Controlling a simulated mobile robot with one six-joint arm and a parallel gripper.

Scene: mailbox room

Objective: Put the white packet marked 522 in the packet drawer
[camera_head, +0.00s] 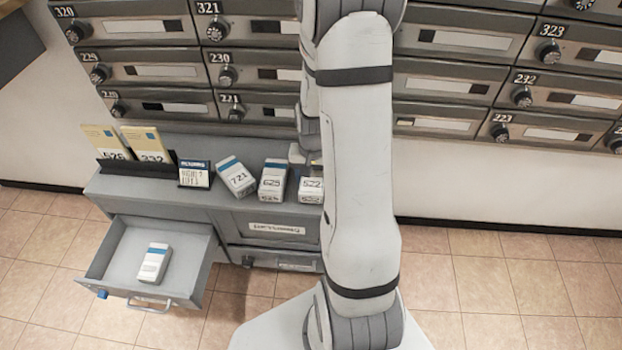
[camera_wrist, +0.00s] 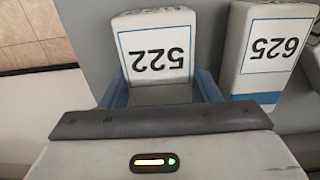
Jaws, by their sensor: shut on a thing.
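The white packet marked 522 (camera_head: 311,188) stands at the right end of the row on the grey cabinet top, partly behind my arm in the head view. In the wrist view the packet 522 (camera_wrist: 155,50) is between the two blue-grey fingers of my gripper (camera_wrist: 160,88), which is shut on it. The packet seems to be still on or close to the cabinet top. The packet drawer (camera_head: 190,285) is pulled open at the lower left. One white packet with a blue band (camera_head: 153,263) lies inside it, with bare floor around it.
Packet 625 (camera_head: 272,179) stands close beside 522, also in the wrist view (camera_wrist: 268,48). Packet 721 (camera_head: 236,177) sits further left. A small calendar-like block (camera_head: 194,174) and a black rack with yellow envelopes (camera_head: 146,143) follow. Mailboxes (camera_head: 165,72) fill the wall behind.

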